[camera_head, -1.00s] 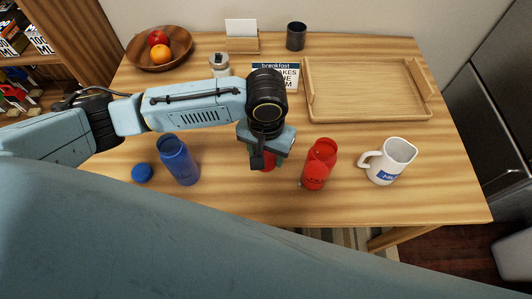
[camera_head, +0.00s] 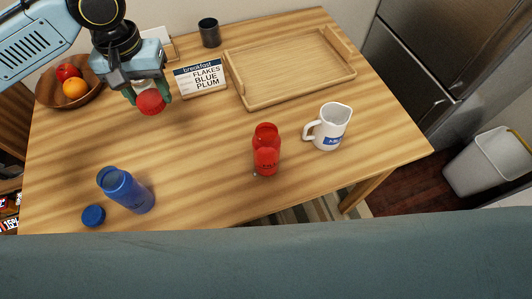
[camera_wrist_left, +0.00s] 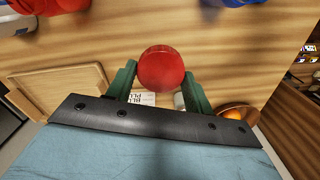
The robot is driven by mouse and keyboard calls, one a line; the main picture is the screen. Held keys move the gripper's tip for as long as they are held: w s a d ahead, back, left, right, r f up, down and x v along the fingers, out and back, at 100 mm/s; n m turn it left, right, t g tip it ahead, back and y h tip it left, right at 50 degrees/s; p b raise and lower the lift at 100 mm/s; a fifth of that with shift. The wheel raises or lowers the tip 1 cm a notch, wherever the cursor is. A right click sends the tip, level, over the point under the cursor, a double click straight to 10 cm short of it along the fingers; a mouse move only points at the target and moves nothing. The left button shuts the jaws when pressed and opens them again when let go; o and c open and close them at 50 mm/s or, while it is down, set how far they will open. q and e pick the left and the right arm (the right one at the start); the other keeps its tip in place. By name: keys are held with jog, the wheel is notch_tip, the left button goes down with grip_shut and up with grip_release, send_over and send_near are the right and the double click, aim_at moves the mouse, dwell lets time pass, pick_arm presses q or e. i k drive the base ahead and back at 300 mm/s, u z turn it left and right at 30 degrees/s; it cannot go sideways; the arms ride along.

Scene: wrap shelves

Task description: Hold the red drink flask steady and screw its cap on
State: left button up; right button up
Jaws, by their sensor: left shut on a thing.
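The red drink flask (camera_head: 266,150) stands upright and uncapped near the front middle of the table, and nothing holds it. A corner of it also shows at the top left of the left wrist view (camera_wrist_left: 45,6). My left gripper (camera_head: 148,95) is shut on the round red cap (camera_head: 151,103), which is held above the table, to the left of and behind the flask. In the left wrist view the cap (camera_wrist_left: 161,68) sits between the green fingertips. My right gripper is not in view.
A white mug (camera_head: 327,128) stands close right of the flask. A blue flask (camera_head: 130,190) and blue cap (camera_head: 93,216) are at front left. A wooden tray (camera_head: 245,97), breakfast sign (camera_head: 201,79), dark cup (camera_head: 209,33) and fruit bowl (camera_head: 50,95) are farther back. The table's middle is clear.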

aim_at(266, 151)
jog(key=z, duration=2.45)
jog(key=k, duration=1.25)
jog(key=u, duration=1.2)
jog(key=i, duration=0.5)
